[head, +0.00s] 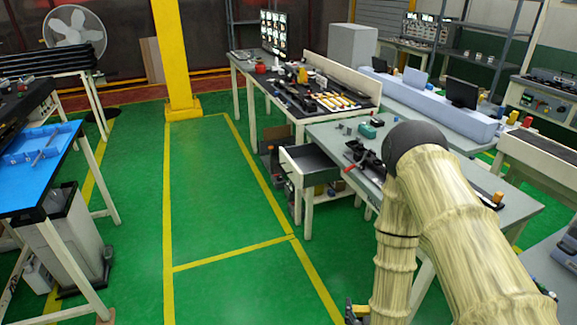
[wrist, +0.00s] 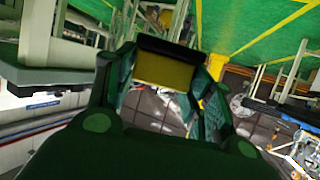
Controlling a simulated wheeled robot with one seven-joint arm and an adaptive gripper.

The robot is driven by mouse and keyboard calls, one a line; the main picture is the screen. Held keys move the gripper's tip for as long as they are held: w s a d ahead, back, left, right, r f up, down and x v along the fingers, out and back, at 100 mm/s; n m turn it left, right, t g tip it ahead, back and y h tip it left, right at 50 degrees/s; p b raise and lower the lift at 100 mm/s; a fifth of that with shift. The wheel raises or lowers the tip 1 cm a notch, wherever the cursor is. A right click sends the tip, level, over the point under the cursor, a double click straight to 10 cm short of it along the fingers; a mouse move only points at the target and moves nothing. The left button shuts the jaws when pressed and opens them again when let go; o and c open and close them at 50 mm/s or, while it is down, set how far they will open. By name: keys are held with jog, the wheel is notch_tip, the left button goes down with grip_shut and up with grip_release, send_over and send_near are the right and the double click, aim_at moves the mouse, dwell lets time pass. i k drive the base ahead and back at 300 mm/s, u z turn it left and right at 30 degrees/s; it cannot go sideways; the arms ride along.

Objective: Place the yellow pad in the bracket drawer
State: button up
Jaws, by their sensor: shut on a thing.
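My gripper (wrist: 160,85) is shut on the yellow pad (wrist: 165,72), which shows between the two green fingers in the wrist view with a dark strip along its top. In the head view, a small yellow piece beside my sleeved arm shows at the bottom edge; most of the gripper is out of frame or hidden there. An open drawer (head: 308,163) with a dark inside sticks out from the left side of the grey workbench (head: 455,185). It looks empty from here. The gripper is apart from it, nearer the camera. I cannot read a label on it.
The workbench carries a green box (head: 367,131) and dark tools near its left edge. A second bench (head: 310,95) with yellow-handled items stands behind. A blue tray (head: 40,150) lies on a left table. The green floor (head: 215,200) between is clear.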

aim_at(305, 168)
jog(key=u, duration=0.7)
jog(key=k, duration=0.95)
jog(key=u, duration=0.9)
jog(key=i, duration=2.35)
jog(key=z, duration=0.4)
jog(key=i, duration=1.3)
jog(key=z, duration=1.3)
jog(key=i, duration=0.7)
jog(key=z, duration=0.85)
